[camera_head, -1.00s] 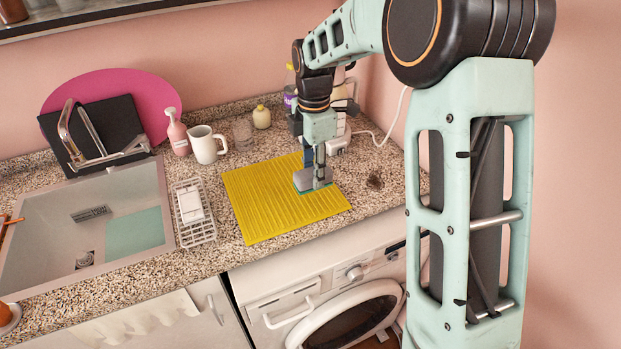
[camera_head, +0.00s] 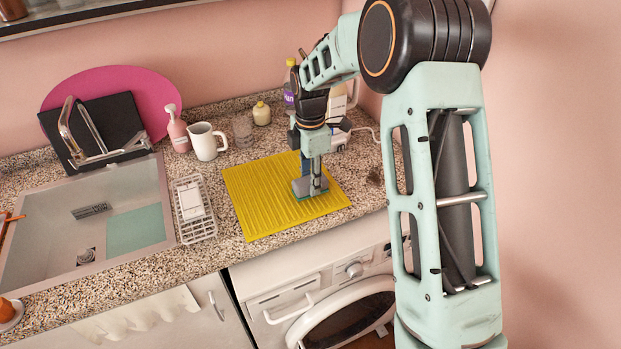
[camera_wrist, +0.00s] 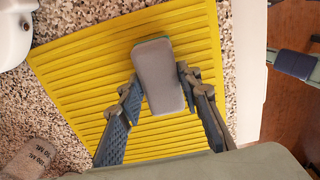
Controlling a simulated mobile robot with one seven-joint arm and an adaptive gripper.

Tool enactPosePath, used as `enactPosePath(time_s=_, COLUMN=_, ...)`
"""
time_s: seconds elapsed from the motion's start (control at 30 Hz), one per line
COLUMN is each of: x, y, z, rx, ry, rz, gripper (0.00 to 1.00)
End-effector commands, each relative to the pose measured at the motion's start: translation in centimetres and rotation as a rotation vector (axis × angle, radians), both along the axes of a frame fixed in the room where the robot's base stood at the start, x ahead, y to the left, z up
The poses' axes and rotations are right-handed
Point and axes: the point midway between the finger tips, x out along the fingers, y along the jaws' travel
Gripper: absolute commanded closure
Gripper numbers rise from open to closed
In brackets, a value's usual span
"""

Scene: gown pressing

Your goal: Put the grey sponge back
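The grey sponge (camera_wrist: 160,78), with a green underside, is over the yellow ribbed mat (camera_head: 262,208) on the counter. In the head view the sponge (camera_head: 299,188) is at the mat's right part, under my gripper (camera_head: 311,181). In the wrist view my gripper (camera_wrist: 160,85) has one finger against each long side of the sponge, and its far end sticks out past the fingertips. The sponge is at or just above the mat; I cannot tell whether it touches.
A white wire rack (camera_head: 202,232) with a white item stands left of the mat, beside the sink (camera_head: 30,250). A white jug (camera_head: 205,143), pink soap bottle (camera_head: 178,133) and small yellow bottle (camera_head: 261,115) stand behind. The mat's left part is clear.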

Motion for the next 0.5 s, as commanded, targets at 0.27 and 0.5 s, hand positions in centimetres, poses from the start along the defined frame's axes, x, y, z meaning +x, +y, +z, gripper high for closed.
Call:
enactPosePath(time_s=0.27, x=-0.03, y=-0.01, z=-0.03, rx=0.0, ry=0.001, rz=0.0, gripper=0.51)
enactPosePath(time_s=0.5, x=0.04, y=-0.02, z=0.52, rx=0.0, ry=-0.001, rz=0.0, gripper=0.51)
